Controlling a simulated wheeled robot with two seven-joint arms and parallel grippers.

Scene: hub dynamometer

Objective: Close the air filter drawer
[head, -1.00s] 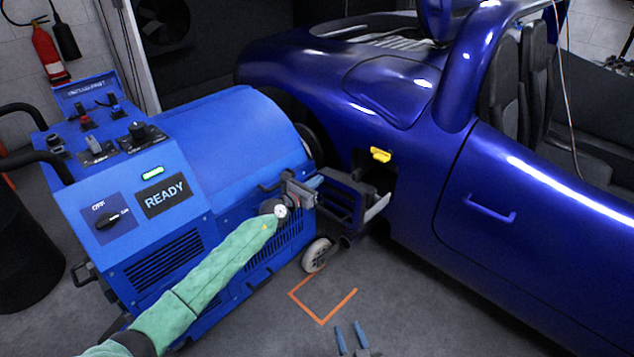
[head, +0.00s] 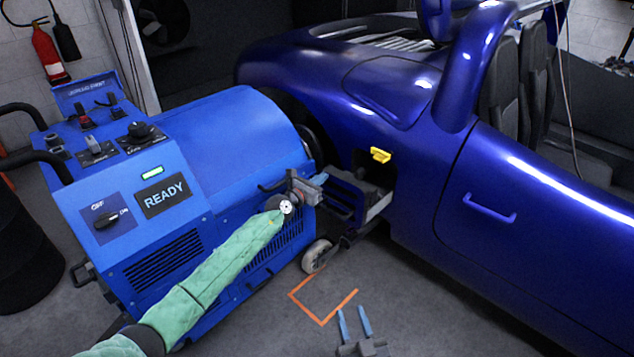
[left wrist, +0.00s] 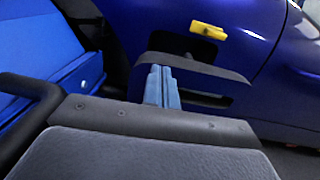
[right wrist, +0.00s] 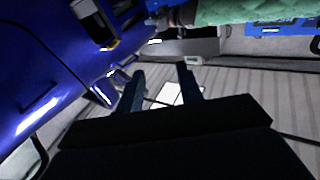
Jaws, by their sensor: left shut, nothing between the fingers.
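The air filter drawer (head: 347,196) is dark and sticks out of an opening in the blue car's side, below a yellow latch (head: 381,155). In the left wrist view the drawer's dark front edge (left wrist: 205,69) crosses just beyond my fingertips. My left gripper (head: 320,180) is shut and empty, its blue fingers together (left wrist: 160,85) at the drawer's outer end. They look to be against it, but I cannot be sure of contact. My right gripper (head: 353,323) is open and empty, low over the floor; its spread fingers show in the right wrist view (right wrist: 160,88).
The blue dynamometer cart (head: 235,135), its display reading READY, stands left of the drawer, with a caster wheel (head: 317,256) below. The car door (head: 540,210) has a blue handle. An orange floor mark (head: 322,305) lies on open floor in front.

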